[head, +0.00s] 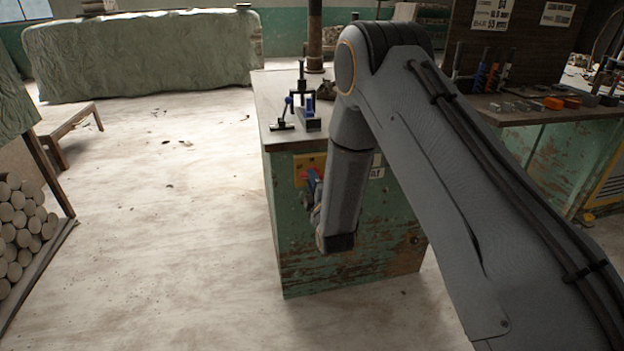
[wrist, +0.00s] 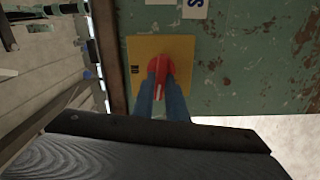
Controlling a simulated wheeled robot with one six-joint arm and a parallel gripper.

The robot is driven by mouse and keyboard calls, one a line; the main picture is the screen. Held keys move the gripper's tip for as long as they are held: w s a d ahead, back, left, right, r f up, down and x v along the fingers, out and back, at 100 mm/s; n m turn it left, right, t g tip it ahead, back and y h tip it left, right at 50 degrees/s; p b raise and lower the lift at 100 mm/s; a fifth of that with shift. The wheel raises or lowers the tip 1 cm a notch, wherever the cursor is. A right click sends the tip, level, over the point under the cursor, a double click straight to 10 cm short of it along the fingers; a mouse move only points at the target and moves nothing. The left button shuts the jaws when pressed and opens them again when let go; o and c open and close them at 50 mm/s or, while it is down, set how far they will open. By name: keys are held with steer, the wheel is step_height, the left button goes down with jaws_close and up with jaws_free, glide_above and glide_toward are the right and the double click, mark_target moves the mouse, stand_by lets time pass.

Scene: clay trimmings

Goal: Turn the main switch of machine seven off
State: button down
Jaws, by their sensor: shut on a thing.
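The switch is a red rotary knob (wrist: 161,66) with a pale line on it, set on a yellow plate (wrist: 142,50). The plate is on the green, paint-worn side of a machine cabinet (head: 330,258); it also shows in the head view (head: 307,162), partly behind my arm. My gripper (wrist: 161,86) has blue fingers, one on each side of the red knob, and is shut on it. In the head view my gripper (head: 314,184) is at the cabinet's side, mostly hidden by my wrist. The knob's lower part is hidden by the fingers. I cannot read a machine number.
Blue and black tools (head: 308,118) stand on the cabinet top. A bench (head: 540,117) with tools is at the right. A low wooden stool (head: 68,135) and stacked round clay pieces (head: 20,232) are at the left.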

steer(key=shift+f+n, duration=0.15)
steer(key=shift+n, duration=0.65)
steer(key=c, duration=1.8)
jaws_free()
steer(key=shift+o, duration=0.2)
steer(key=shift+s, duration=0.15)
steer(key=v, duration=0.7)
steer(key=shift+s, duration=0.3)
